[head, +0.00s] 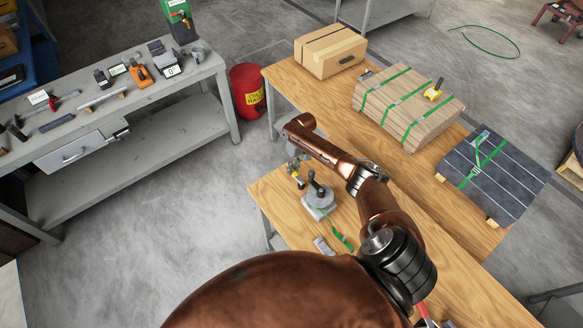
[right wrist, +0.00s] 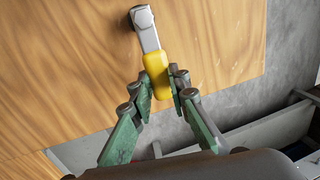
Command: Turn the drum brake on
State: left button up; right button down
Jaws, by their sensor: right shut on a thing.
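A grey metal lever (right wrist: 149,36) with a yellow grip (right wrist: 156,75) shows over the wood in the right wrist view. My right gripper (head: 296,166) is at the left side of the reel unit. In the right wrist view its green fingers (right wrist: 160,88) are shut on the yellow grip from both sides. The drum itself is not seen in that view. I cannot tell the lever's angle in the head view. My left gripper is not in view.
A cardboard box (head: 328,52), strapped boards (head: 408,105) and strapped dark slabs (head: 492,175) lie along the far wooden bench. A red bin (head: 246,91) stands between it and the grey workbench (head: 165,100) with tools. A small grey piece (head: 323,245) lies near the reel unit.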

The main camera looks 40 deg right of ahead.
dwell(0.4)
jog(key=c, duration=1.8)
grip_release()
jog(key=r, duration=0.4)
jog(key=d+r, duration=0.1)
jog(key=r, duration=0.3)
jog(key=d+r, duration=0.1)
jog(key=r, duration=0.2)
jog(key=shift+d+r, duration=0.15)
jog(key=shift+r, duration=0.25)
jog(key=f, duration=0.4)
jog(key=a+f, duration=0.1)
jog(key=f, duration=0.3)
jog(key=a+f, duration=0.1)
jog(key=f, duration=0.2)
jog(key=shift+a+f, duration=0.2)
jog(key=shift+f, duration=0.2)
